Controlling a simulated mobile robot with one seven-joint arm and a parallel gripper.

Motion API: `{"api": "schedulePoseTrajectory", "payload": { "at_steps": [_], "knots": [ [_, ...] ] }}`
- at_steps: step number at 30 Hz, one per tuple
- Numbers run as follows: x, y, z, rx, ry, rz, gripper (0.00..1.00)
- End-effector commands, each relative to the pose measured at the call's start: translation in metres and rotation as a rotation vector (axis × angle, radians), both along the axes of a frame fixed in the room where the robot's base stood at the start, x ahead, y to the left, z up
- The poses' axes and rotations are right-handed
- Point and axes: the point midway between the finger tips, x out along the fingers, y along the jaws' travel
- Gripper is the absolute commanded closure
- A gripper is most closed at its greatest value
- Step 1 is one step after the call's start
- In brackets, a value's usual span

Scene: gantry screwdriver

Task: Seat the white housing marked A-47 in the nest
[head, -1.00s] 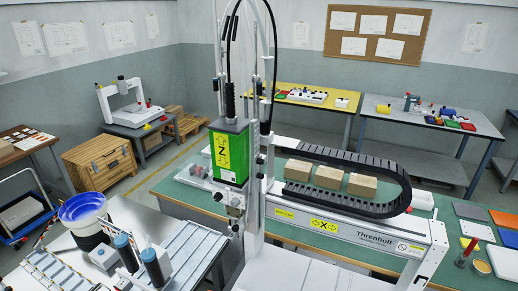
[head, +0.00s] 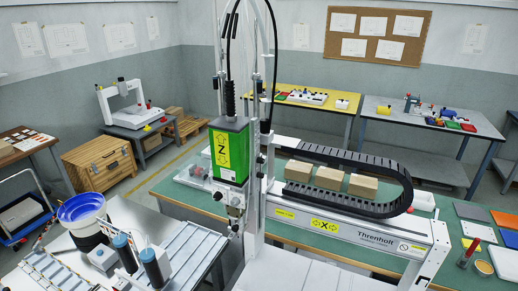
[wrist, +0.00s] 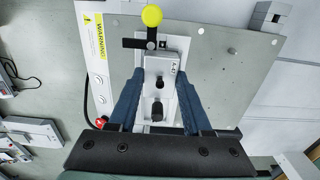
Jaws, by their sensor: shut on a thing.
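In the wrist view my gripper (wrist: 159,82) has its two blue fingers shut on a pale housing (wrist: 172,94). The housing has a small dark mark near its far end, too small to read for certain, and dark round features along its middle. Beyond it on a grey plate is a light fixture (wrist: 176,44), which looks like the nest, with a black clamp and yellow ball knob (wrist: 152,16). The housing overlaps this fixture in the picture; I cannot tell whether they touch or how much height lies between them. The head view does not show my gripper, the housing or the nest clearly.
A yellow warning strip (wrist: 99,36) and a red button (wrist: 101,122) lie left of the fixture. The grey plate (wrist: 232,75) is mostly clear to the right, apart from a small peg. In the head view the gantry's green Z unit (head: 229,150) stands over the green bench (head: 300,238).

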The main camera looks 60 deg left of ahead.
Motion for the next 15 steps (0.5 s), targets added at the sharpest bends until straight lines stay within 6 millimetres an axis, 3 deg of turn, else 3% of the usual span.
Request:
{"api": "schedulePoseTrajectory", "payload": {
  "at_steps": [6, 7, 12, 15],
  "knots": [
    [0.0003, 0.0002, -0.0037, 0.001, -0.001, 0.0, 1.0],
    [0.0003, 0.0003, -0.003, 0.001, -0.001, 0.0, 0.45],
    [0.0002, 0.0001, -0.0029, 0.0, 0.0, 0.0, 0.16],
    [0.0001, 0.0, -0.0029, 0.0, 0.0, 0.0, 0.16]
  ]
}}
